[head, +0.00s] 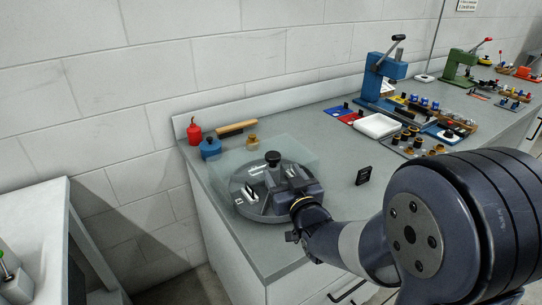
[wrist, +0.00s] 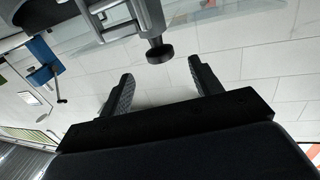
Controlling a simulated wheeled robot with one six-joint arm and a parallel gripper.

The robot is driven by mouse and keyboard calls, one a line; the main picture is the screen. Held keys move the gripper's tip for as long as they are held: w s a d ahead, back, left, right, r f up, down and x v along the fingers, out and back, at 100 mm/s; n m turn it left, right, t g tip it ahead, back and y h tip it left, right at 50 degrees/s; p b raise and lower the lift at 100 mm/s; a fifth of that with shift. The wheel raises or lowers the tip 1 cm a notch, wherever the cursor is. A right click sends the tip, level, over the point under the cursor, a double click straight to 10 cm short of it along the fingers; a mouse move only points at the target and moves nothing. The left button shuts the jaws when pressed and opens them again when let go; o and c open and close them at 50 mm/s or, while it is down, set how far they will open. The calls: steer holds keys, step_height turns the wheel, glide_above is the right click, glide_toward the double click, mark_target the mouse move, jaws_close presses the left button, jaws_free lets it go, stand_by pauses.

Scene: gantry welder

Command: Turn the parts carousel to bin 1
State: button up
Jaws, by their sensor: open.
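The parts carousel (head: 238,203) is a round grey tray near the counter's left end. It has a black knob (head: 272,158) standing at its centre and silvery parts in its bins. A clear panel surrounds or covers part of it. My gripper (head: 281,190) is low over its front right side and hides that part; the bin numbers are not readable. In the wrist view, my gripper (wrist: 160,72) is open with nothing between its fingers. A black round knob (wrist: 159,54) shows beyond the gap between the fingertips; I cannot tell whether anything touches.
A red bottle (head: 194,135), a blue container (head: 210,148) and a wooden-handled brush (head: 237,128) stand behind the carousel. A small black block (head: 363,176) is to its right. A blue press (head: 378,80), a white tray (head: 377,126) and small parts lie further right.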

mark_target(271, 154)
steer(key=p+x, duration=0.1)
steer(key=x, duration=0.9)
steer(key=shift+c, duration=0.5)
jaws_close()
